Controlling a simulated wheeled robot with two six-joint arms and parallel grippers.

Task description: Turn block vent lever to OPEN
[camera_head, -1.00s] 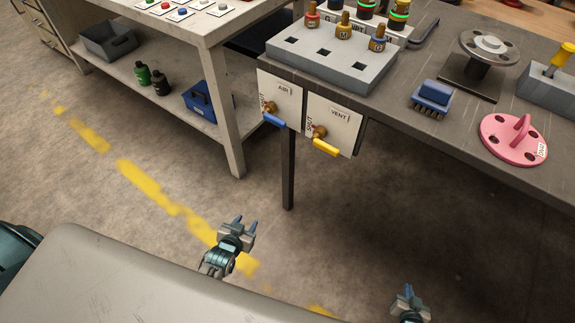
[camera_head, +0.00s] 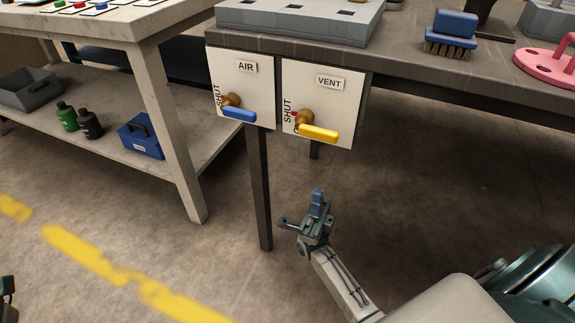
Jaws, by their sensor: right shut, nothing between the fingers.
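The vent lever has a yellow handle (camera_head: 319,134) on a brass valve body (camera_head: 303,117). It is on a white panel marked VENT (camera_head: 345,105), hung from the bench's front edge. The handle points right, sloping slightly down. The word SHUT reads sideways at the panel's left; I cannot read an OPEN mark. My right gripper (camera_head: 318,203) is below the VENT panel, apart from the lever, shut and empty, with its fingers pointing up. A small dark part at the left edge seems to be my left gripper (camera_head: 7,286); its jaws cannot be made out.
The AIR panel (camera_head: 262,88) with its blue lever (camera_head: 239,115) hangs just left of the VENT panel. A dark bench leg (camera_head: 258,190) stands below. The pale bench (camera_head: 180,160) is at left. A brush (camera_head: 452,35) and pink flange (camera_head: 545,65) lie on the bench top. Floor below the panels is open.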

